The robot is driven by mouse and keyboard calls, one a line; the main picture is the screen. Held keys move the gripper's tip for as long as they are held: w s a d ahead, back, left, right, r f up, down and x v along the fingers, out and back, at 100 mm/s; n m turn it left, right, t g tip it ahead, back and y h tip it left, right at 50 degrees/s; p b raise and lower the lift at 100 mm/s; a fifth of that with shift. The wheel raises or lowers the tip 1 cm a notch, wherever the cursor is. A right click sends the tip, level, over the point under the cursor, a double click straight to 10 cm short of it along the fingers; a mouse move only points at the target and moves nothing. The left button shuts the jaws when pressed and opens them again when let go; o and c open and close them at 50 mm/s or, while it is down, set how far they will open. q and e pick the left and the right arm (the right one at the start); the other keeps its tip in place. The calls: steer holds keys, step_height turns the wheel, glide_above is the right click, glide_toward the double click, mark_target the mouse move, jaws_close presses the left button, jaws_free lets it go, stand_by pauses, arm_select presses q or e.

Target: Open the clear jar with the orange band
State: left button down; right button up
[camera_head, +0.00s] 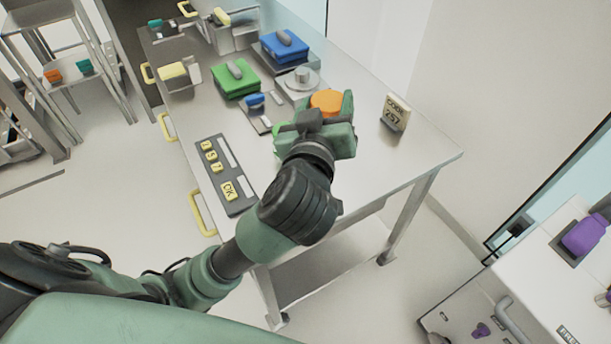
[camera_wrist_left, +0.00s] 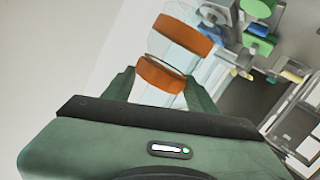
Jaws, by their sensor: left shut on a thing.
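The clear jar shows in the left wrist view (camera_wrist_left: 172,56) with two orange parts, a nearer band (camera_wrist_left: 160,75) between my fingers and a farther one (camera_wrist_left: 182,34) beyond it. Clear wall lies between the two orange parts. I cannot tell whether the lid and body are apart. My left gripper (camera_wrist_left: 161,82) is shut on the jar, one finger on each side. In the head view only a round orange part (camera_head: 326,100) shows at the left gripper (camera_head: 330,118); the gripper hides the rest. My right gripper is in neither view.
On the metal table (camera_head: 390,160) stand a keypad (camera_head: 225,176), a green box (camera_head: 235,79), a blue box (camera_head: 284,46), a round grey device (camera_head: 301,80) and a code sign (camera_head: 395,112). The table is clear towards its right corner. Purple-handled equipment (camera_head: 585,234) stands at the right.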

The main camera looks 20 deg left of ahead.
arm_select(q)
steer(key=f+b, duration=0.2)
steer(key=f, duration=0.7)
steer(key=f+b, duration=0.2)
steer(key=f, duration=0.7)
steer(key=shift+d+f+b, duration=0.2)
steer(key=shift+f+b, duration=0.2)
steer(key=shift+f, duration=0.35)
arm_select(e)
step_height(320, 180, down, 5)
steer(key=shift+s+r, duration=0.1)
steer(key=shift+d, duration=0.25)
arm_select(q)
steer(key=c, duration=0.6)
jaws_free()
steer(key=shift+f, duration=0.1)
steer(key=shift+o, duration=0.7)
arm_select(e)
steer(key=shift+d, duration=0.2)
